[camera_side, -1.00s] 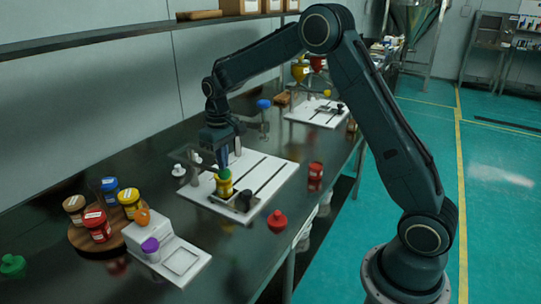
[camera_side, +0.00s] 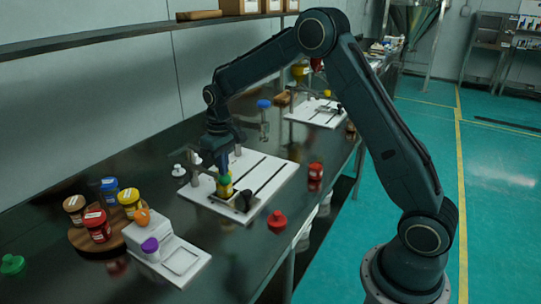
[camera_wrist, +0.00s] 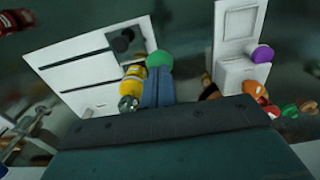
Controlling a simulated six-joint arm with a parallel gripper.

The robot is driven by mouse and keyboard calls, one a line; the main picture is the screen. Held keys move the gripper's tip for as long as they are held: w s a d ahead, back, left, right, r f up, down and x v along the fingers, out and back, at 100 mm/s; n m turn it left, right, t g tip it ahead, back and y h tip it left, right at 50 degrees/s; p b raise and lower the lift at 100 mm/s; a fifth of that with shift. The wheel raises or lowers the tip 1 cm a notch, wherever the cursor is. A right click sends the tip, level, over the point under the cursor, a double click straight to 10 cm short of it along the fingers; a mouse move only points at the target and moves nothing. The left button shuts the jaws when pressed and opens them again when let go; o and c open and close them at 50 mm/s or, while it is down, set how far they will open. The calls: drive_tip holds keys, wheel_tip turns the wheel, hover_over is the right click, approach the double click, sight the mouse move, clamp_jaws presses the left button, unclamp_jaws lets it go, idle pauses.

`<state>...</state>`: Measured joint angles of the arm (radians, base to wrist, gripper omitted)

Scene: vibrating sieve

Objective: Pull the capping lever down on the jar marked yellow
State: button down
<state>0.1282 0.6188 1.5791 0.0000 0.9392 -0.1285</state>
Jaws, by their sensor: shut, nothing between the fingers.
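The jar with a yellow band (camera_side: 225,190) stands at the near part of the white slotted board (camera_side: 265,178). A green cap (camera_side: 225,180) shows at its top. The jar also shows in the wrist view (camera_wrist: 132,82), with the green cap (camera_wrist: 160,60) beside it. My gripper (camera_side: 222,169) points down with its shut, empty fingers close above the green cap. The fingers show in the wrist view (camera_wrist: 158,85), near the cap; I cannot tell whether they touch it. A black knob (camera_side: 243,201) sits beside the jar; I cannot make out the lever clearly.
A red-topped piece (camera_side: 277,220) and a red jar (camera_side: 316,171) stand right of the board. A white stand (camera_side: 150,229) with orange and purple pieces is nearer. Several jars sit on a round wooden board (camera_side: 85,240). A second white board (camera_side: 318,113) lies farther back.

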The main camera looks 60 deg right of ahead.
drive_tip(key=shift+f, duration=0.25)
wheel_tip(320, 180, up, 8)
idle(1.0)
drive_tip(key=shift+r, duration=0.15)
idle(0.5)
drive_tip(key=s+a+r+t, duration=0.35)
drive_tip(key=s+r, duration=0.75)
drive_tip(key=s, duration=0.5)
drive_tip(key=s+a+f+t, duration=0.1)
drive_tip(key=s, duration=0.7)
drive_tip(key=s+a+f+t, duration=0.1)
drive_tip(key=s+a, duration=0.1)
drive_tip(key=s, duration=0.6)
drive_tip(key=shift+s+f, duration=0.25)
drive_tip(key=shift+f, duration=0.05)
